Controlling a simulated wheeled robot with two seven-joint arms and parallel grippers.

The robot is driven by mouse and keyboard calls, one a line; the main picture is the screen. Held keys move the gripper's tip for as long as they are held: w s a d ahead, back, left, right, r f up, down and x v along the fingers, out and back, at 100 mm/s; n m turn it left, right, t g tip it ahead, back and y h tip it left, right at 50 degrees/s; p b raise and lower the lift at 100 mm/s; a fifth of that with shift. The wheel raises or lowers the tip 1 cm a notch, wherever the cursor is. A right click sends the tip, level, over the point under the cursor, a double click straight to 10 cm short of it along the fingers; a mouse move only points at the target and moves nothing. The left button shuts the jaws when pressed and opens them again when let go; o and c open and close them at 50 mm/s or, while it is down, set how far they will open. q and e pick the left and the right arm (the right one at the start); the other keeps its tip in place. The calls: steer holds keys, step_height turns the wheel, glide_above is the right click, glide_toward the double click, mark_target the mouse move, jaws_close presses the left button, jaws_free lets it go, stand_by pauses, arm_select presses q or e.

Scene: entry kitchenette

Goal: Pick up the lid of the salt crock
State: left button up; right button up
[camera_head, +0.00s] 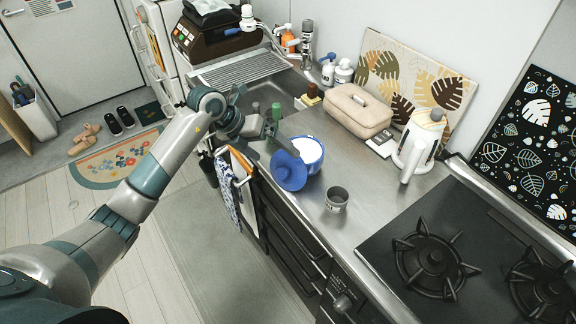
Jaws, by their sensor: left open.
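The salt crock (309,157) stands on the steel counter, uncovered, with a blue rim and white contents. Its blue lid (289,174) is tilted against the crock's near left side, by the counter's front edge. The lid's round knob faces towards me. My left gripper (282,140) is open just above and behind the lid, beside the crock. Whether a finger touches the lid is hard to tell. My right gripper is out of view.
A small grey cup (337,198) stands right of the lid. Behind are a beige box (357,110), a white kettle (420,145) and the sink (262,100). A gas hob (465,250) is at right. The counter between cup and kettle is clear.

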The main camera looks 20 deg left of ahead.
mark_target(285, 164)
arm_select(q)
steer(key=shift+x, duration=1.25)
steer(key=shift+p, duration=0.35)
steer(key=shift+w+d+f+p, duration=0.15)
steer(key=shift+d+f+p, duration=0.1)
steer(key=shift+f+p, duration=0.3)
steer(key=p+x, duration=0.1)
steer(key=x, duration=0.1)
steer(key=shift+w+d+f+p, duration=0.15)
steer(key=shift+f+p, duration=0.1)
steer(key=shift+p, duration=0.15)
steer(key=shift+w+d+f, duration=0.15)
steer(key=shift+d+f, duration=0.05)
steer(key=shift+f, duration=0.4)
steer(key=c, duration=0.7)
